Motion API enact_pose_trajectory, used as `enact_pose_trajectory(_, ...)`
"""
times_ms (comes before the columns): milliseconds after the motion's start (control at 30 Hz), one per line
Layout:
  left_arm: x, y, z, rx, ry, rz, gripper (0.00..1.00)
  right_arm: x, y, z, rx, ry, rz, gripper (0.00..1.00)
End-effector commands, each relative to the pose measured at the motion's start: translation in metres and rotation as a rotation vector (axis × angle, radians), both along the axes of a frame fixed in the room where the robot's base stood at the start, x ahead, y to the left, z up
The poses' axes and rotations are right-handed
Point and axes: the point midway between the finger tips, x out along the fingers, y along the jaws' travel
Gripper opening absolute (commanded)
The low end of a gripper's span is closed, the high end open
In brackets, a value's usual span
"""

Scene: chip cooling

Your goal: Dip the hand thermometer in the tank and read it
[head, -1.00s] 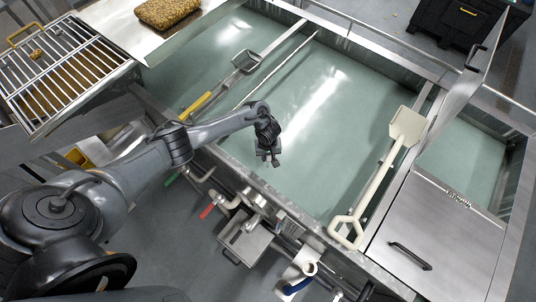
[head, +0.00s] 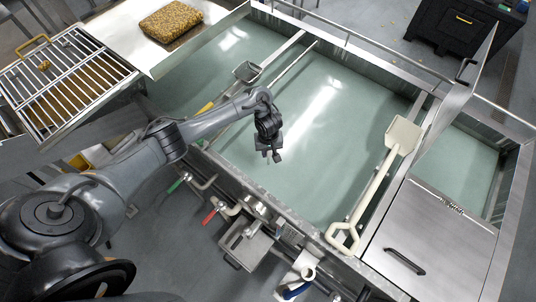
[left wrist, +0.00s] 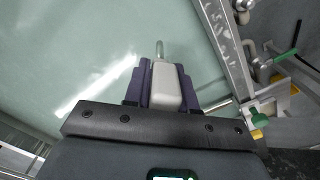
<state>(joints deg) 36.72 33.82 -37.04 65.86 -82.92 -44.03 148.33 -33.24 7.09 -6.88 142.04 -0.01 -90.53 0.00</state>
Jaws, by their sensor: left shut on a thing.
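The tank (head: 330,115) holds pale green water with bright reflections. My left gripper (head: 270,154) is over the near-left part of the main basin, pointing down. In the left wrist view its dark purple fingers (left wrist: 152,84) are shut on the hand thermometer (left wrist: 167,88), a light grey body with a thin metal probe pointing away from the gripper toward the water. I cannot tell whether the probe tip touches the water. The thermometer's reading is not visible. In the head view the thermometer is mostly hidden by the gripper. My right gripper is not in view.
A cream paddle (head: 373,187) lies along the tank's right divider. A mesh skimmer (head: 247,71) lies on the left divider. Valves with red (head: 209,216) and green handles line the near wall. A steel lid (head: 435,236) covers the near right.

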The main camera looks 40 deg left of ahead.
Motion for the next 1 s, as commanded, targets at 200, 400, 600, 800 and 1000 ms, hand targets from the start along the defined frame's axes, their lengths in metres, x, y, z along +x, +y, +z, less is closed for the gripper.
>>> enact_pose_trajectory(200, 0.002, 0.002, 0.021, 0.005, -0.007, -0.004, 0.0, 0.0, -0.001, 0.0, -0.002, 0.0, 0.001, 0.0)
enact_pose_trajectory(400, 0.001, 0.002, 0.042, 0.002, -0.002, 0.0, 0.0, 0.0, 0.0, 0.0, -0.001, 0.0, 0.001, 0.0)
enact_pose_trajectory(600, -0.002, 0.002, 0.053, 0.001, 0.004, 0.003, 0.0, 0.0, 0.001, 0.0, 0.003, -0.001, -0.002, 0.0)
enact_pose_trajectory(800, -0.002, 0.002, 0.053, 0.0, 0.006, 0.004, 0.0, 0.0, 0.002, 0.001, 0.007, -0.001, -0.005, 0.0)
enact_pose_trajectory(1000, -0.002, 0.002, 0.053, 0.0, 0.006, 0.004, 0.0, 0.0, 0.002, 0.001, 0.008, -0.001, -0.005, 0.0)
